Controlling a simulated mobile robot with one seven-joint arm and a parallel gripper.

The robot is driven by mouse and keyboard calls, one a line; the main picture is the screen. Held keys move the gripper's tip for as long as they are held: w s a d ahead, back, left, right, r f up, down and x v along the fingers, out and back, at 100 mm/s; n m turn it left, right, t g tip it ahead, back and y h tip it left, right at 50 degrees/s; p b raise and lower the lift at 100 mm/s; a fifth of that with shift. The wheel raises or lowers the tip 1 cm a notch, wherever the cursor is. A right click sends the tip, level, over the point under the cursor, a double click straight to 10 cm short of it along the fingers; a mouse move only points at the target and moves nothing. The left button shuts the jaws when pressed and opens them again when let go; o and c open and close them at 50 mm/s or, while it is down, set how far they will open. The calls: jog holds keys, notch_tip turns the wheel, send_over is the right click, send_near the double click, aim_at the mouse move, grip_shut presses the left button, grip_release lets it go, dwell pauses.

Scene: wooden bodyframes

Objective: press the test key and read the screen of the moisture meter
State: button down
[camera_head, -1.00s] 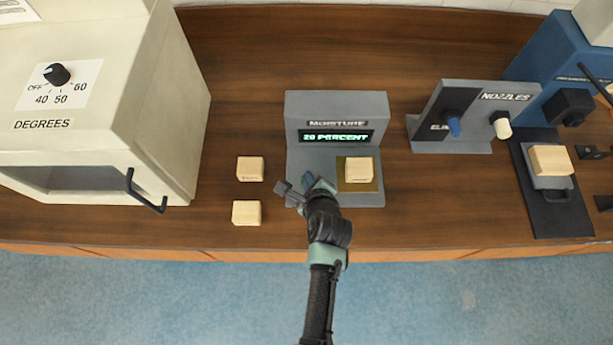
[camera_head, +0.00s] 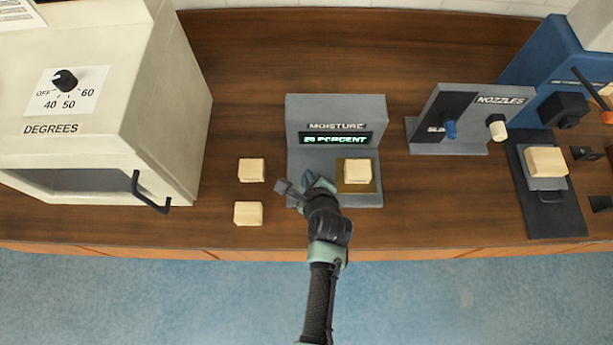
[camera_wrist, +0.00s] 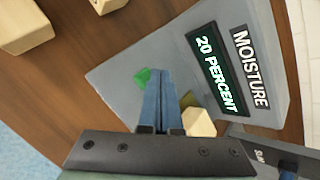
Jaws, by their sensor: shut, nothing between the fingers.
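The grey moisture meter (camera_head: 335,105) stands on the wooden bench. Its screen (camera_head: 336,139) is lit with green text, which reads "20 PERCENT" on the screen in the wrist view (camera_wrist: 214,72). A wooden block (camera_head: 357,171) rests on the brass-coloured plate (camera_head: 374,187) on the right of the meter's base. My gripper (camera_head: 308,181) is over the left part of the base. In the wrist view my gripper (camera_wrist: 157,75) is shut and empty, with its fingertips beside a green patch (camera_wrist: 142,78), seemingly the test key, partly hidden by the fingers. I cannot tell whether they touch it.
Two loose wooden blocks (camera_head: 251,170) (camera_head: 248,213) lie left of the meter. A cream oven (camera_head: 100,110) with a dial stands further left. A nozzle stand (camera_head: 470,115) and a blue machine (camera_head: 545,75) stand to the right. The bench behind the meter is bare.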

notch_tip(320, 180, up, 5)
jog(key=p, duration=0.5)
jog(key=shift+r, duration=0.1)
dwell(0.8)
jog(key=w+d+r+n+t+h+b, duration=0.1)
jog(key=w+r+n+t+b, duration=0.35)
jog(key=r, duration=0.85)
jog(key=w+d+r+n+t+b, duration=0.1)
jog(key=w+r+n+t, duration=0.2)
jog(key=w+r+n, duration=0.75)
jog(key=s+a+r+n+t+b, duration=0.1)
jog(key=s+r+t+b, duration=0.15)
jog(key=r, duration=0.85)
jog(key=s+a+r+n+t+b, duration=0.15)
jog(key=s+r, duration=0.25)
jog(key=r, duration=0.7)
jog(key=s+r+n+t+h+b, duration=0.1)
jog(key=s+r+n+t, duration=0.6)
jog(key=s+r, duration=0.7)
notch_tip(320, 180, up, 2)
jog(key=shift+s+r+b, duration=0.15)
jog(key=shift+s+b, duration=0.2)
jog(key=shift+b, duration=0.35)
